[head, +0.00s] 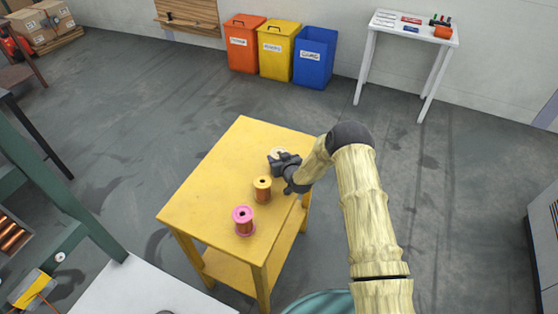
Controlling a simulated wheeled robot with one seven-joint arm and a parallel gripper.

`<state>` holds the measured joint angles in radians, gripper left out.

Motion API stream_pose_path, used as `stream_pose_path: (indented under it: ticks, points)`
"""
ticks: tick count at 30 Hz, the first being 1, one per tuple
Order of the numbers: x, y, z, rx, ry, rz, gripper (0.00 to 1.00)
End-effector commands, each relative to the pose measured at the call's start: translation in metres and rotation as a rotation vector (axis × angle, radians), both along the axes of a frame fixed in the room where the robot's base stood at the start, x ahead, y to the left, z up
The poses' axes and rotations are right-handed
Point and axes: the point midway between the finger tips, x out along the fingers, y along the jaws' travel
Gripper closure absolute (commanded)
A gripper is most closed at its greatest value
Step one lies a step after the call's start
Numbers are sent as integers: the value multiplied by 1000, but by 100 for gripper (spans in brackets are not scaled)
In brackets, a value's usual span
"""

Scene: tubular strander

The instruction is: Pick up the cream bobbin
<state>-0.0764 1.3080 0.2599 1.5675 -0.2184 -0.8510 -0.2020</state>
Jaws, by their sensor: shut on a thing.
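The cream bobbin (278,153) is at the far part of the yellow table (215,190), with only part of its pale flange showing. My gripper (277,162) is at the bobbin and shut on it. My gripper and wrist hide most of the bobbin, and I cannot tell whether it still touches the table top.
A pink-flanged bobbin (244,220) stands nearer the front. Orange (243,45), yellow (276,52) and blue (313,58) bins and a white table (415,28) stand by the wall.

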Motion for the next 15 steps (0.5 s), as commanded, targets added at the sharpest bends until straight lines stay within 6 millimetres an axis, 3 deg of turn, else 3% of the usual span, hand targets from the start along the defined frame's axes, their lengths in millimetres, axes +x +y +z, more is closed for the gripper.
stream_pose_path:
  ticks: [8,15]
  points:
    - [2,0,17,1,-6,-1,100]
    - [1,0,51,2,-8,1,100]
